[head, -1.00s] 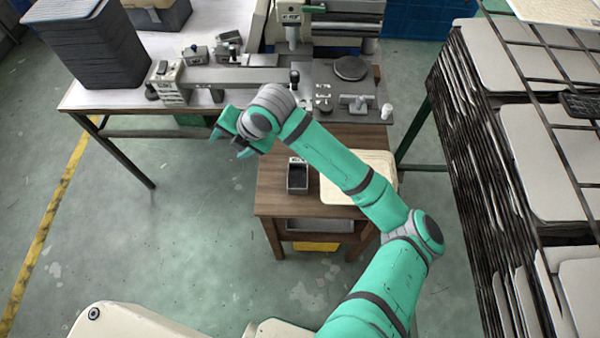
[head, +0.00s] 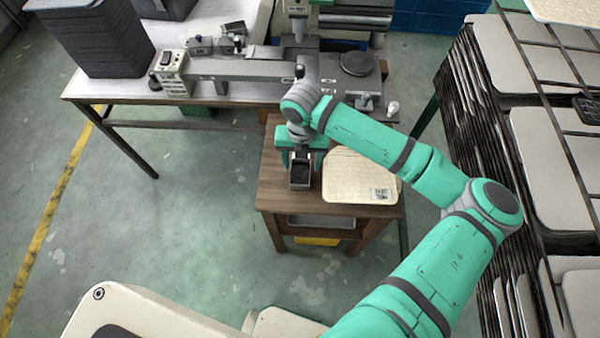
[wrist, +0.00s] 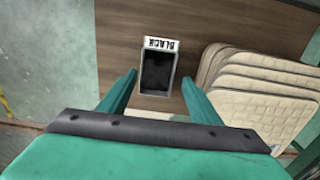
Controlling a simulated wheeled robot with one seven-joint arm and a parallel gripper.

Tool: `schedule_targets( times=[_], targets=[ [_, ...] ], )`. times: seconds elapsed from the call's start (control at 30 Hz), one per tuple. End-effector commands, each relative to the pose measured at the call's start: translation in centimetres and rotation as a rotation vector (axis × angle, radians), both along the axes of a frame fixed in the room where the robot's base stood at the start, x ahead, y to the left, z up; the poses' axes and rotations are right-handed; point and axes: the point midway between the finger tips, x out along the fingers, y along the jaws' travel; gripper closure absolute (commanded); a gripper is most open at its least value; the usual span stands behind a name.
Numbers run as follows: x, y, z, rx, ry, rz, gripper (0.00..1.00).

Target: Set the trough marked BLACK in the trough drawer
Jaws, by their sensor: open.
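The trough marked BLACK (wrist: 157,70) is a small rectangular open box with a dark inside and a white label end. It stands on the brown wooden stand (head: 270,190) in the head view, where the trough (head: 300,175) is partly behind my gripper. My gripper (wrist: 159,77) is open and empty, with one finger on each side of the trough and gaps to both sides in the wrist view. In the head view my gripper (head: 301,157) is over the stand, pointing down. A grey drawer-like tray (head: 322,221) shows in the stand's front below the top; I cannot see inside it.
A stack of cream quilted pads (head: 355,172) lies right beside the trough on the stand. A workbench (head: 140,88) with machinery stands behind. A tall rack of panels (head: 480,150) is at the right. The floor at left is clear.

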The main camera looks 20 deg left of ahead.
Motion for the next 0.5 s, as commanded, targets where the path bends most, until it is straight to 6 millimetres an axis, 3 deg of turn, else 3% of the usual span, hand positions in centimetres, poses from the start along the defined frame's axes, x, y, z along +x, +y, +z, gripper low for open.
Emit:
schedule_targets(
  times=[0.23,0.5],
  targets=[
    [-0.1,0.3,-1.4,0.001,0.001,0.001,0.42],
    [-0.1,0.5,-5.0,0.001,0.0,0.0,0.42]
  ],
)
